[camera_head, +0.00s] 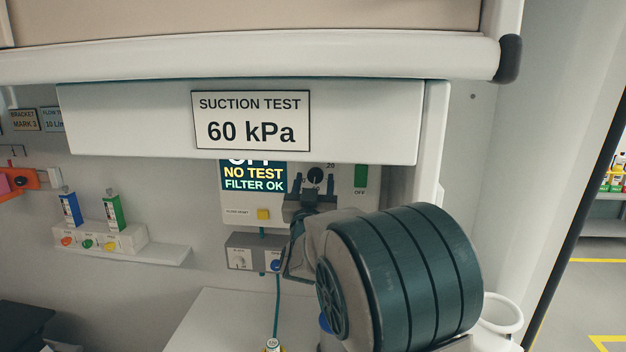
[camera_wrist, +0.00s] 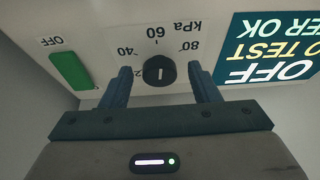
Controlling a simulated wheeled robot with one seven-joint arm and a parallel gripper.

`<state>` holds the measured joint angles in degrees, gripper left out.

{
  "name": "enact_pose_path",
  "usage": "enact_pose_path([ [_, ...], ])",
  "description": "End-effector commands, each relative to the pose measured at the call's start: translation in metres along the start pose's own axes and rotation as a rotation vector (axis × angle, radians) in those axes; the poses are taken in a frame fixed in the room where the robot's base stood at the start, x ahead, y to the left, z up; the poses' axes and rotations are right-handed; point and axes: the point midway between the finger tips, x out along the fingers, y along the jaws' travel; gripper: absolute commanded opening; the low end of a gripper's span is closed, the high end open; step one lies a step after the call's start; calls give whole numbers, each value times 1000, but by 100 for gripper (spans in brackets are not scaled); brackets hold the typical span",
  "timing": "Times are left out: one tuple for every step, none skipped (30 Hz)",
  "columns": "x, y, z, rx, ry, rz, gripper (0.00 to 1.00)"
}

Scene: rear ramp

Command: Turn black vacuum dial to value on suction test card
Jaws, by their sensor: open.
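The suction test card (camera_head: 251,121) reads 60 kPa on the white panel above. The black vacuum dial (camera_wrist: 159,70) sits on the suction unit's face, with a kPa scale that appears upside down in the wrist view. A short white mark shows on the dial; which value it points to is unclear. In the head view the dial (camera_head: 315,174) is partly hidden. My gripper (camera_wrist: 160,68) is open, one finger on each side of the dial with visible gaps. It also shows in the head view (camera_head: 314,184).
The unit's screen (camera_head: 253,176) reads OFF, NO TEST, FILTER OK. A green switch (camera_wrist: 71,71) marked OFF is beside the dial. A yellow button (camera_head: 264,214) is below the screen. The overhanging panel (camera_head: 120,120) covers the unit's top. A shelf (camera_head: 160,256) stands left.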

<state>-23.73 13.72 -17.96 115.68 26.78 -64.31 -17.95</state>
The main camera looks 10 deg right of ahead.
Motion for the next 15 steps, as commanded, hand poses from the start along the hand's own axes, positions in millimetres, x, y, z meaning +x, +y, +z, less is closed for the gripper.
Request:
enact_pose_path([
  [1,0,0,0,0,0,56],
  [2,0,0,0,0,0,56],
  [2,0,0,0,0,0,56],
  [2,0,0,0,0,0,56],
  [2,0,1,0,0,0,56],
  [2,0,1,0,0,0,56],
  [2,0,1,0,0,0,56],
  [2,0,1,0,0,0,56],
  [2,0,1,0,0,0,47],
  [1,0,0,0,0,0,39],
  [1,0,0,0,0,0,31],
  [1,0,0,0,0,0,19],
  [1,0,0,0,0,0,11],
  [1,0,0,0,0,0,11],
  [1,0,0,0,0,0,11],
])
